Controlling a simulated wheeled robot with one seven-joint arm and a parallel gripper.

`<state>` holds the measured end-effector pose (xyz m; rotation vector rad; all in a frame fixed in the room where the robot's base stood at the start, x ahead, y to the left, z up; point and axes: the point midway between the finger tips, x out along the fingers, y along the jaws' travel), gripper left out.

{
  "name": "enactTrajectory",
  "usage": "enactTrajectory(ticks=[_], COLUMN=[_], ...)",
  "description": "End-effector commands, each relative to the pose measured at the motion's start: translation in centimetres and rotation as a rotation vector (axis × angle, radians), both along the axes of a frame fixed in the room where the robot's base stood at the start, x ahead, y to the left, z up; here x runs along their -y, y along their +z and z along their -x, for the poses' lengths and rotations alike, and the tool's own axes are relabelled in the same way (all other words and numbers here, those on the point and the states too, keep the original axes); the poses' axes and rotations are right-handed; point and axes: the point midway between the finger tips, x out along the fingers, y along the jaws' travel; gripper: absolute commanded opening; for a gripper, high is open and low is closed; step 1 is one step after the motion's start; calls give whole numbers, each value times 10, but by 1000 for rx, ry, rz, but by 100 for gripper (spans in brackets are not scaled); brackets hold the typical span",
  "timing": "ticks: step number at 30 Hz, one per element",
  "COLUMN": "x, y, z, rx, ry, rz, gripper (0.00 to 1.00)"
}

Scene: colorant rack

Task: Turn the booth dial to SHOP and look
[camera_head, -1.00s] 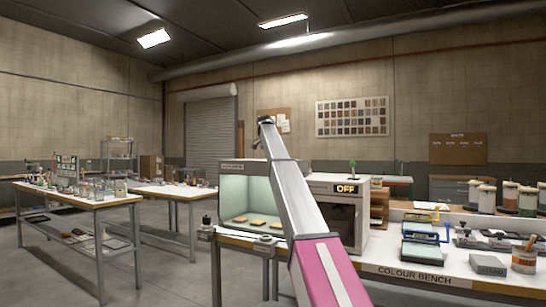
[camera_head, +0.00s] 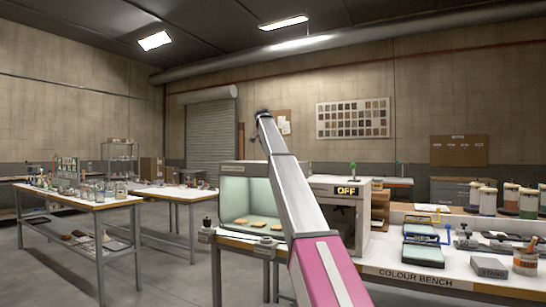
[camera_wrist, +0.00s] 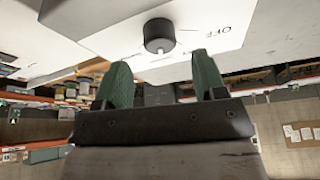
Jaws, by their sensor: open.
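A round black dial (camera_wrist: 159,34) is on a white panel (camera_wrist: 110,35) at the top of the wrist view. A white mark shows on the dial's lower side in the picture. The word OFF is printed upside down to the dial's right. My gripper (camera_wrist: 160,61) has its green fingertips apart, just below the dial in the picture, with nothing between them. I cannot tell whether they touch it. The booth (camera_head: 232,212), with a pale green inside, holds several tan samples.
The colour bench (camera_head: 430,281) carries trays, a stand block (camera_head: 489,266) and tins. Tables with jars (camera_head: 95,203) stand at the left, with open floor between.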

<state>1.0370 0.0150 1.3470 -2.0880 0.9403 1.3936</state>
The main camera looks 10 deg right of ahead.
Motion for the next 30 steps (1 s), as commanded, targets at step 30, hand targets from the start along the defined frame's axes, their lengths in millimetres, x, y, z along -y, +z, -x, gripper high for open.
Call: enactTrajectory(ticks=[30], x=[-19], y=[59], z=[17], rx=[0], ry=[0], rz=[0], gripper=[64])
